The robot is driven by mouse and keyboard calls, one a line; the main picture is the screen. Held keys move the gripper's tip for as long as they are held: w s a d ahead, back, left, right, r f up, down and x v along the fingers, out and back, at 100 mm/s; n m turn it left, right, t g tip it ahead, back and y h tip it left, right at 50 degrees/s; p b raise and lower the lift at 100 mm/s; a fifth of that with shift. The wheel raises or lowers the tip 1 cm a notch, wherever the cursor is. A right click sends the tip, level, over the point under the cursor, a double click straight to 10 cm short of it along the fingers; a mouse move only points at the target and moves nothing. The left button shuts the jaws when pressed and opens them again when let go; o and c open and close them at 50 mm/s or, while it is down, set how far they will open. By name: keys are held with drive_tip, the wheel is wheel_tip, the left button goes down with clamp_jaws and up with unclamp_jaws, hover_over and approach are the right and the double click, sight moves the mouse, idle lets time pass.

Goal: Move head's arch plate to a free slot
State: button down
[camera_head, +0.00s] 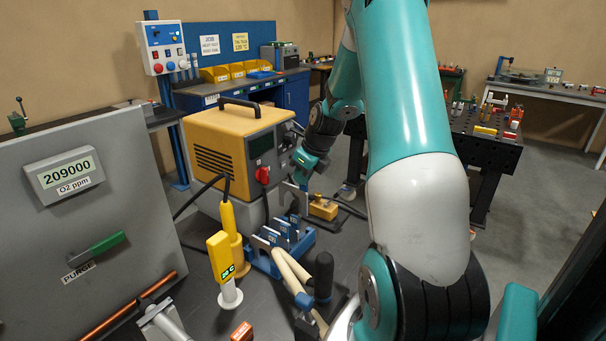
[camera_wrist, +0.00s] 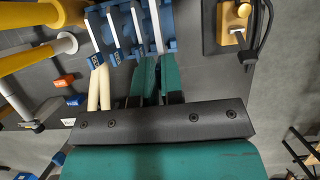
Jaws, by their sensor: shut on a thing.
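My gripper (camera_wrist: 158,80) is shut on a thin grey plate (camera_wrist: 156,28) in the wrist view, its teal fingers on either side of the plate's near end. The plate stands at the right side of a blue slotted rack (camera_wrist: 171,18), beside several similar plates with blue labels. I cannot tell whether it is seated in a slot or just above it. In the head view my gripper (camera_head: 298,188) points down over the far end of the blue rack (camera_head: 262,263). The fingertips and the plate's arch shape are mostly hidden there.
A yellow power unit (camera_head: 215,140) stands behind the rack. Yellow-handled tools (camera_head: 222,257) and beige handles (camera_head: 290,268) crowd the rack's near side. A small yellow block (camera_head: 323,209) with a cable lies at right. A grey purge cabinet (camera_head: 75,220) fills the left.

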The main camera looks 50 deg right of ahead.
sight(303, 204)
drive_tip(key=shift+f, duration=0.15)
drive_tip(key=shift+f+b, duration=1.1)
drive_tip(key=shift+f, duration=1.7)
drive_tip(key=shift+f+b, duration=0.35)
drive_tip(key=shift+f, duration=0.15)
drive_tip(key=shift+f+b, duration=0.4)
drive_tip(key=shift+f, duration=0.5)
idle(0.3)
drive_tip(key=shift+f+b, duration=0.35)
drive_tip(key=shift+f, duration=0.25)
